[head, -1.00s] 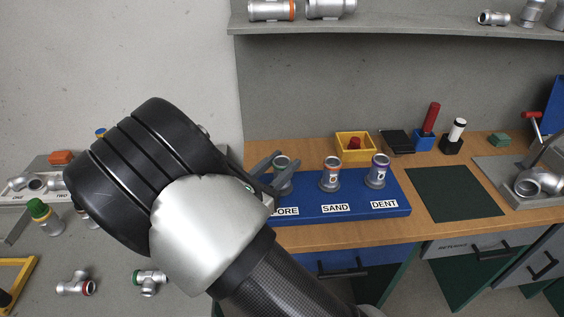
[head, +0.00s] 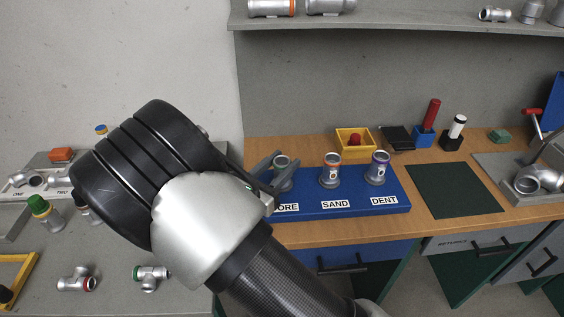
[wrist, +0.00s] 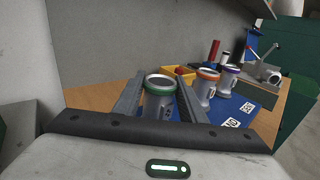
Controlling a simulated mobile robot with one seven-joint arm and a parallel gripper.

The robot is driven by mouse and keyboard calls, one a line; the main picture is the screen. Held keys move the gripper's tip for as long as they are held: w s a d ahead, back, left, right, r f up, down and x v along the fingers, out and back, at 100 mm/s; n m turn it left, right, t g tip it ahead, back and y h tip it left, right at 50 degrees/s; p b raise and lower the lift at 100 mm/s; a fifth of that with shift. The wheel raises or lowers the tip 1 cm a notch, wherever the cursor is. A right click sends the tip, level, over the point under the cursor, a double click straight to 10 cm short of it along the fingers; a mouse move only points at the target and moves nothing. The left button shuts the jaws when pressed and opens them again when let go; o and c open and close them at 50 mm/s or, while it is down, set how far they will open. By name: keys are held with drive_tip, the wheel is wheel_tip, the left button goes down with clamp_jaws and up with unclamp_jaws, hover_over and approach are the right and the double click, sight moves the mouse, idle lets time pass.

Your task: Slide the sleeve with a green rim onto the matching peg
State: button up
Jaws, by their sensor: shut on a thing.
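The sleeve with a green rim (wrist: 159,90) is upright between the two fingers of my gripper (wrist: 158,97), which is shut on it. In the head view the green-rimmed sleeve (head: 282,161) is at the left place of the blue board (head: 312,207), by the partly covered label ending in ORE. The lower part of this sleeve and any peg under it are hidden, so I cannot tell whether it is around a peg. My gripper (head: 276,171) reaches in from the left.
An orange-rimmed piece (head: 331,170) stands at SAND and a purple-rimmed piece (head: 376,168) at DENT, close to the right of my gripper. A yellow bin (head: 355,152) stands behind. A dark green mat (head: 455,193) lies clear to the right.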

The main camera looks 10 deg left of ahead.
drive_tip(key=o, duration=1.4)
drive_tip(key=shift+o, duration=0.2)
drive_tip(key=shift+s+f, duration=0.1)
drive_tip(key=p+v, duration=0.1)
drive_tip(key=v, duration=1.6)
drive_tip(key=shift+p, duration=0.3)
drive_tip(key=shift+s, duration=0.1)
